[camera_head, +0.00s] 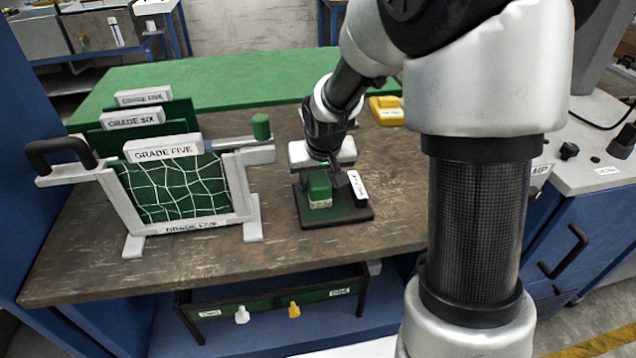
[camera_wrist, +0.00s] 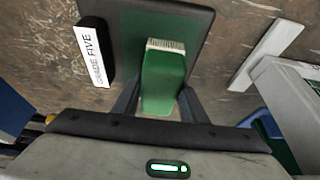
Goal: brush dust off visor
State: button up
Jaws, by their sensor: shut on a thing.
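A green brush (camera_head: 319,187) with pale bristles stands over a dark base plate (camera_head: 346,214) on the bench. In the wrist view the green brush (camera_wrist: 163,80) is between the two fingers of my gripper (camera_wrist: 160,102), which is shut on it. In the head view my gripper (camera_head: 322,172) comes down on the brush from above, its fingers partly hidden. I cannot tell whether the bristles touch the plate. No thing is labelled visor; a framed green panel (camera_head: 170,190) with white net-like lines stands upright at the left and may be it.
A black block with a white label (camera_head: 357,185) stands at the plate's right. More labelled green panels (camera_head: 150,113) stand behind the front one. A yellow item (camera_head: 386,111) lies farther back. A drawer with tags (camera_head: 268,304) is under the bench. The bench front is clear.

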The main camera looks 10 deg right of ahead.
aim_at(321, 188)
jog(key=shift+s, duration=0.15)
jog(key=shift+s+r, duration=0.1)
jog(key=shift+s, duration=0.8)
jog(key=shift+s, duration=0.1)
jog(key=shift+s+b, duration=0.3)
jog(key=shift+s, duration=0.6)
jog(key=shift+w, duration=0.1)
jog(key=shift+w+f, duration=0.2)
jog(key=shift+w, duration=0.7)
